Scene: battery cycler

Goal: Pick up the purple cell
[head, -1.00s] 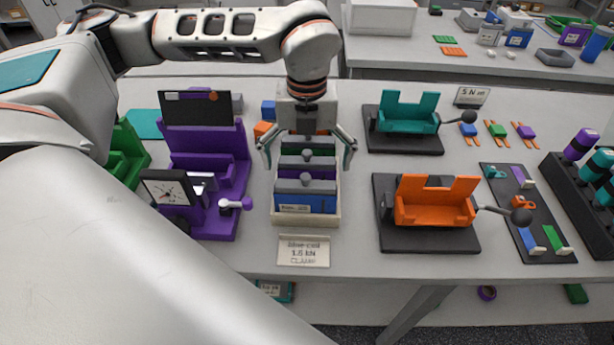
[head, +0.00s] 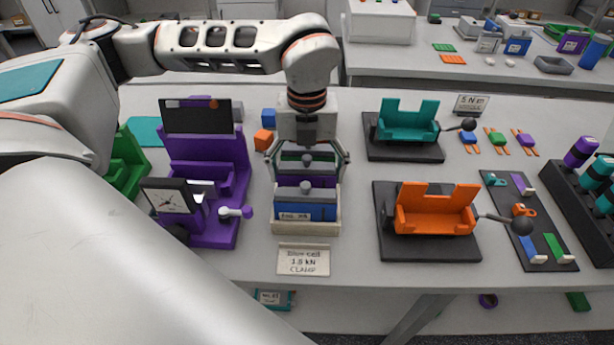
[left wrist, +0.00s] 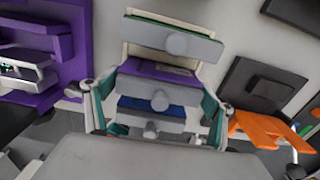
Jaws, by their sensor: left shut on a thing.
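The purple cell (head: 321,182) has a grey top with a round knob and stands between the blue cell (head: 306,211) in front and the green cell (left wrist: 150,17) behind. All three sit in a pale tray (head: 306,229). My left gripper (head: 313,178) reaches down from above with a finger at each side of the purple cell, shut on it. The purple cell also shows in the left wrist view (left wrist: 150,70), between the teal finger pads. It looks still down in the tray row. My right gripper is in neither view.
A purple fixture with a dial (head: 207,170) stands close left of the tray. Orange (head: 436,211) and teal (head: 407,122) cradles with lever handles stand to the right. A label card (head: 303,260) lies in front. Blue and orange blocks lie behind.

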